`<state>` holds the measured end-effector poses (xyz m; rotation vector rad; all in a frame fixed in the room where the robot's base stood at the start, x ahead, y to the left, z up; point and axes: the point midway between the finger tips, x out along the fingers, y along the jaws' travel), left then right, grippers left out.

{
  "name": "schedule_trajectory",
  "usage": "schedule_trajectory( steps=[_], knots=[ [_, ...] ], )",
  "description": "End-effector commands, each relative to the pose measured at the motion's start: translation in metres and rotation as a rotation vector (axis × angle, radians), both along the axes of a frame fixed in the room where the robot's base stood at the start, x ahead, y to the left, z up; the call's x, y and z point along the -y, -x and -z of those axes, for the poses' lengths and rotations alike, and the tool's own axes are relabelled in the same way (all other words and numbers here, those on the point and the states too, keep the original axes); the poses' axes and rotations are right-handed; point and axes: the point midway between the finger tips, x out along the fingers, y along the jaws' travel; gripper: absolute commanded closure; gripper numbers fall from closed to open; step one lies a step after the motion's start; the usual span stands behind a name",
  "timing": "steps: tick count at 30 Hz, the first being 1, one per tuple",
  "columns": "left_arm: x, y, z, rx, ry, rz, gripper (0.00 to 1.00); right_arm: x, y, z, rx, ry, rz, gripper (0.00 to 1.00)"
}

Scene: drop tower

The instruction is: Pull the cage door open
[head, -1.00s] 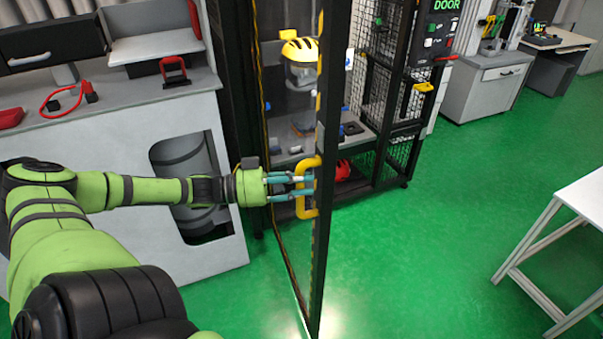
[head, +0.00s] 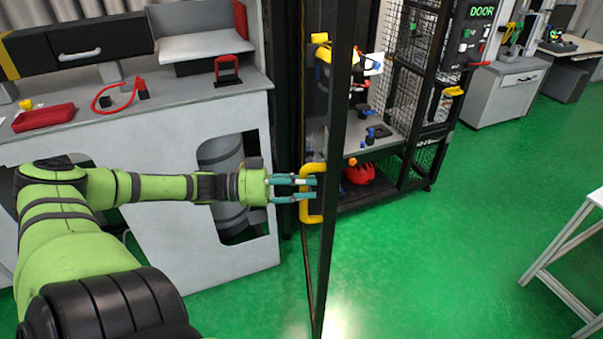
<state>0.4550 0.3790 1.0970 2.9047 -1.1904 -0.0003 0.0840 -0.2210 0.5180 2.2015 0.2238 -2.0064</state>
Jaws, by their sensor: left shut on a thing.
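The cage door (head: 335,130) is a tall dark-framed panel, seen nearly edge-on in the middle of the head view. It stands swung out from the cage (head: 415,90), whose inside shows to its right. A yellow D-shaped handle (head: 313,216) is on the door. My left gripper (head: 305,189) reaches in from the left, and its teal fingers are shut on the handle. My right gripper is not in view.
A grey bench (head: 110,135) with a red case (head: 44,117) stands at the left. A shelf with a red helmet (head: 360,173) is in the cage. A white table (head: 570,245) stands at the right edge. The green floor (head: 450,260) between is clear.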

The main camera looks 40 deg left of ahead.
Motion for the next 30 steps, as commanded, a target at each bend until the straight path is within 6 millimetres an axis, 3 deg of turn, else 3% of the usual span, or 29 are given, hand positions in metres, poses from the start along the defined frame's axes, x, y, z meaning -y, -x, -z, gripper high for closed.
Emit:
schedule_trajectory(
  steps=[8, 9, 10, 30],
  knots=[
    [-0.002, -0.003, -0.004, 0.008, 0.002, -0.006, 1.00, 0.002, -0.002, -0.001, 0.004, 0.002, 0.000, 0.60],
    [-0.002, -0.003, -0.004, 0.007, 0.001, -0.006, 0.55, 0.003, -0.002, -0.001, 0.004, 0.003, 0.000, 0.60],
    [-0.002, -0.003, -0.004, 0.007, 0.001, -0.005, 0.46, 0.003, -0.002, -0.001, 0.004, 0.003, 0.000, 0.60],
    [-0.010, 0.009, 0.002, -0.004, 0.001, -0.003, 0.46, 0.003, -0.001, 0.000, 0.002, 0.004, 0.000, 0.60]
  ],
)
